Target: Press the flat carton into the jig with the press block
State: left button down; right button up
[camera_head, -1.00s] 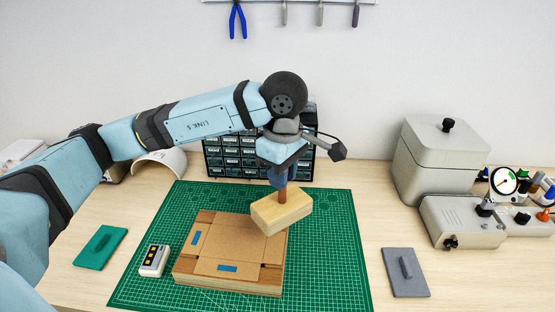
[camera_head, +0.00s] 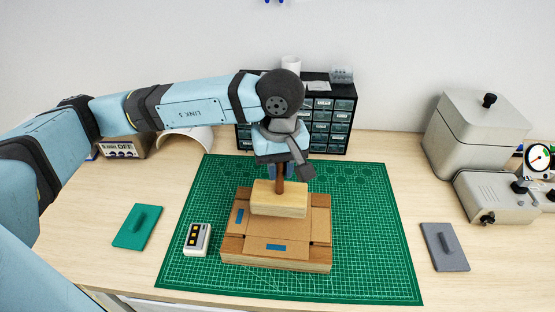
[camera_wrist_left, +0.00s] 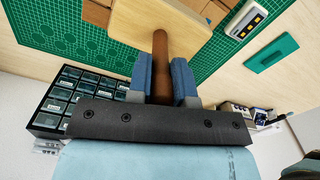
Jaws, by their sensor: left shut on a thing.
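My left gripper (camera_head: 280,171) is shut on the brown handle of the press block (camera_head: 279,204), a pale wooden block. In the left wrist view the handle stands between the blue fingers (camera_wrist_left: 162,80), with the block (camera_wrist_left: 150,24) beyond them. The jig (camera_head: 275,262) is a wooden frame on the green mat. The flat brown carton (camera_head: 290,232) with blue patches lies in it. The block is over the back middle part of the carton and hides it there. I cannot tell whether block and carton touch. My right gripper is not in view.
A small device with yellow buttons (camera_head: 197,239) stands left of the jig. A green plate (camera_head: 133,240) and a grey plate (camera_head: 437,258) with handles lie on the bench. A drawer cabinet (camera_head: 335,125) stands behind the mat (camera_head: 375,235). Beige machines stand at right.

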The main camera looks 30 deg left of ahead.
aim_at(280, 192)
pick_arm(q)
jog(key=shift+d+f+b, duration=0.15)
jog(key=shift+f+b, duration=0.25)
jog(key=shift+f, duration=0.55)
jog(key=shift+f+b, duration=0.5)
jog(key=shift+f, duration=1.35)
jog(key=shift+f+b, duration=0.5)
jog(key=shift+b, duration=0.1)
jog(key=shift+r+p, duration=1.9)
jog(key=shift+r, duration=3.7)
